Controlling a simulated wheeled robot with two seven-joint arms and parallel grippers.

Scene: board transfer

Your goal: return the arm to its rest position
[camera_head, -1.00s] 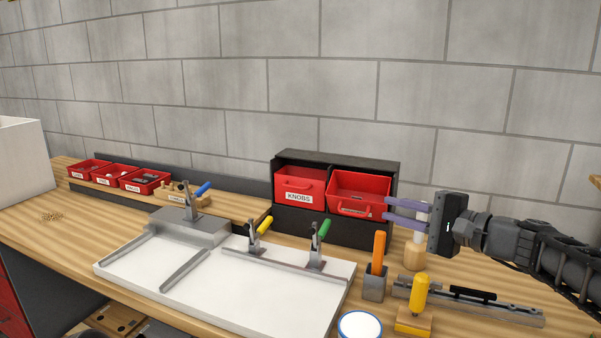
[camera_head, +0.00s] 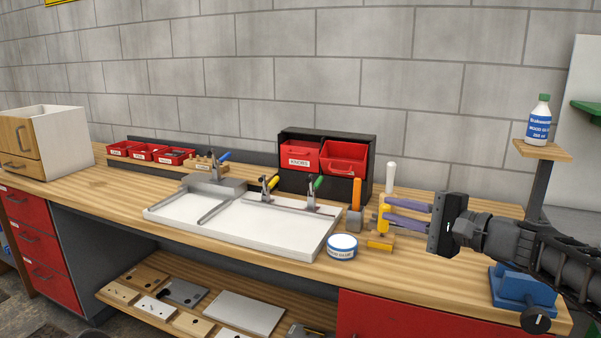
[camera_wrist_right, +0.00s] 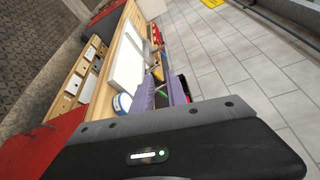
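My right gripper (camera_head: 387,213) comes in from the right at the end of my right arm, over the right part of the bench. Its two purple fingers are apart and nothing shows between them. The fingers also show in the right wrist view (camera_wrist_right: 162,84), apart with the bench beyond them. In the head view they overlap a yellow-handled tool (camera_head: 383,220) on the bench; I cannot tell the distance between them. My left gripper and arm are not in view.
The wooden bench (camera_head: 105,191) carries a white board fixture (camera_head: 270,229) with clamps, red bins (camera_head: 343,158) in a black rack, and a blue-white tin (camera_head: 342,247). A blue vise (camera_head: 523,290) and glue bottle (camera_head: 538,121) stand right. A lower shelf holds several boards (camera_head: 245,311).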

